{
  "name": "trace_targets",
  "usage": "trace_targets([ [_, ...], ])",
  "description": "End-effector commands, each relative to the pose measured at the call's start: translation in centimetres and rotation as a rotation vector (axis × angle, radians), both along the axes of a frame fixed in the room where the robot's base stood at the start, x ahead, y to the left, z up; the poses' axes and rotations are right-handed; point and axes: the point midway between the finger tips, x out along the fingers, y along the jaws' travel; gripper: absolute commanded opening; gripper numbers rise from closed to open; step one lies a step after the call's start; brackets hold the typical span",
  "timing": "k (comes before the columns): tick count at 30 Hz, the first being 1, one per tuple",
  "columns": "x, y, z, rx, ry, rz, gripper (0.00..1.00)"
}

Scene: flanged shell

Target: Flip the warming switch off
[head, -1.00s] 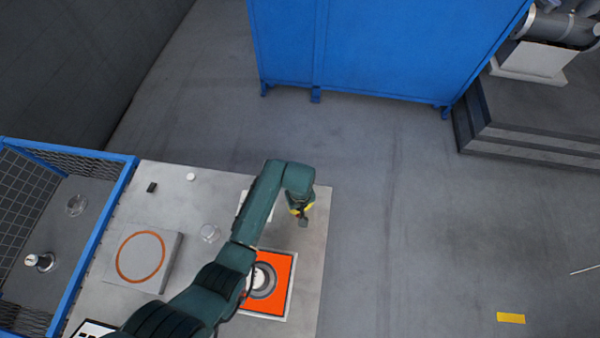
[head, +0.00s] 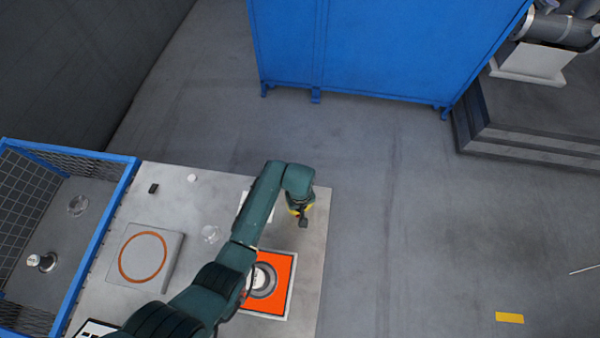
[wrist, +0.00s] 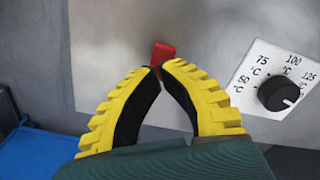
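The red warming switch (wrist: 163,52) stands on a pale panel in the upper middle of the wrist view. My gripper (wrist: 160,68) has yellow ribbed fingers with black inner pads. Its fingertips come together right at the near side of the switch and hide its lower part. I cannot tell whether they touch it. In the head view my gripper (head: 303,221) hangs near the right edge of the table, and the switch is not visible there.
A black dial (wrist: 279,94) on a white temperature plate is to the right of the switch. In the head view an orange square (head: 280,275) with a grey ring, a grey block (head: 170,262) and a blue-framed mesh bin (head: 105,228) are around the table (head: 215,200).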

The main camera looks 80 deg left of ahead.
Motion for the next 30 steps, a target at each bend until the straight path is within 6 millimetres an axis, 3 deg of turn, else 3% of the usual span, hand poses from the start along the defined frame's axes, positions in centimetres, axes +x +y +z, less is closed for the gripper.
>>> trace_targets([
  [1, 0.0, 0.0, 1.0, 0.0, 0.0, 0.0, 0.0],
  [18, 0.0, 0.0, 5.6, 0.001, -0.001, 0.0, 0.0],
  [30, 0.1, 0.1, 5.4, 0.002, -0.002, 0.0, 0.0],
])
